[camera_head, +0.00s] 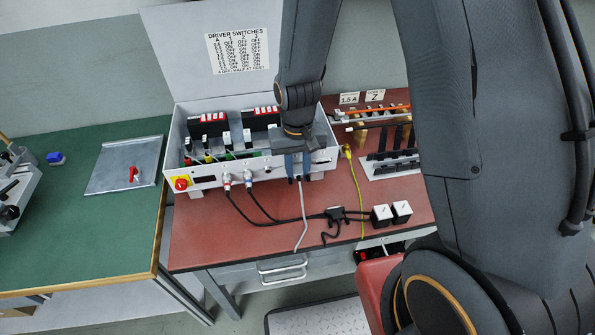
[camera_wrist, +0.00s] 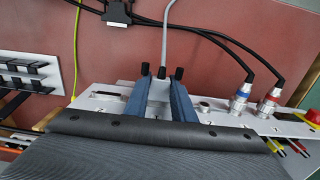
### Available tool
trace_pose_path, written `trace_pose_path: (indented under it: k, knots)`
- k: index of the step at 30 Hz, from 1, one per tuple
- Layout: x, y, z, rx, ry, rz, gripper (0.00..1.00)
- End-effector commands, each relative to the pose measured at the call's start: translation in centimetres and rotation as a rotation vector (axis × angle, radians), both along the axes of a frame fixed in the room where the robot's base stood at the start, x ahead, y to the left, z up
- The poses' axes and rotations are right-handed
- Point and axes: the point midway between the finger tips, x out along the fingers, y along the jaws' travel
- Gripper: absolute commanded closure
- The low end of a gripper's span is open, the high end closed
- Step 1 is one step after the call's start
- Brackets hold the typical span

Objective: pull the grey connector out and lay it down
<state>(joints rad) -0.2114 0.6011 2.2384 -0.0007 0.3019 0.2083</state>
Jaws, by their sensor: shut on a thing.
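The grey connector (camera_wrist: 159,88) sits between the blue fingers of my gripper (camera_wrist: 160,100) in the wrist view. Two dark thumbscrews stand at its outer end, and a grey cable (camera_wrist: 164,35) runs from it. In the head view, my gripper (camera_head: 298,168) is at the front panel of the white control box (camera_head: 262,176), and the grey cable (camera_head: 301,215) hangs down from it across the red bench top. My gripper is shut on the connector. The fingers and wrist hide the mating face, so I cannot tell whether it is still seated.
Two round plugs (camera_head: 237,180) with black cables are in the panel left of my gripper. The red bench top (camera_head: 215,235) is clear at the front left.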

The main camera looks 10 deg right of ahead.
Motion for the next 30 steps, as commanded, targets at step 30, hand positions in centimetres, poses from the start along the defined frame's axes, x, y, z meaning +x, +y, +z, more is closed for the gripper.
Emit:
trace_pose_path:
  k: [30]
  knots:
    - [-3.0,0.0,0.0,0.0,0.0,0.0,1.0]
